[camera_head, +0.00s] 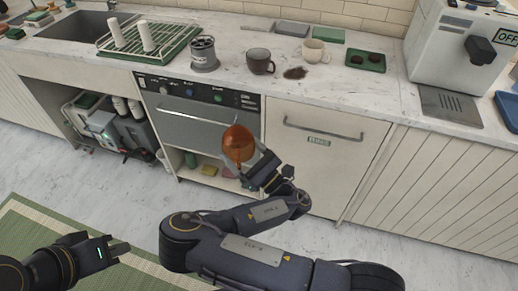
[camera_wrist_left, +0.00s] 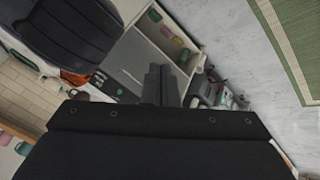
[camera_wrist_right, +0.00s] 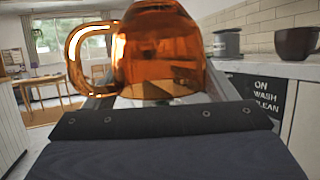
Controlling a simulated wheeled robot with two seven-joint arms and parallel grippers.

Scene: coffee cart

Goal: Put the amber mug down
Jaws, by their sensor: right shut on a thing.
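The amber mug (camera_head: 238,145) is translucent orange glass. In the head view it is held in the air in front of the cabinet fronts, below the counter edge. My right gripper (camera_head: 258,168) is shut on it. In the right wrist view the mug (camera_wrist_right: 165,50) fills the upper middle, with its handle to the left; the fingertips are partly hidden behind it. My left gripper (camera_head: 122,249) is low at the left, over the floor, away from the mug. In the left wrist view its fingers (camera_wrist_left: 162,84) are together with nothing between them.
The marble counter (camera_head: 345,93) holds a dark brown mug (camera_head: 260,61), a cream mug (camera_head: 314,50), a brown spill (camera_head: 295,73), a canister (camera_head: 203,53) and a green tray (camera_head: 376,66). A drying rack (camera_head: 180,40) stands left, a coffee machine (camera_head: 440,50) right.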

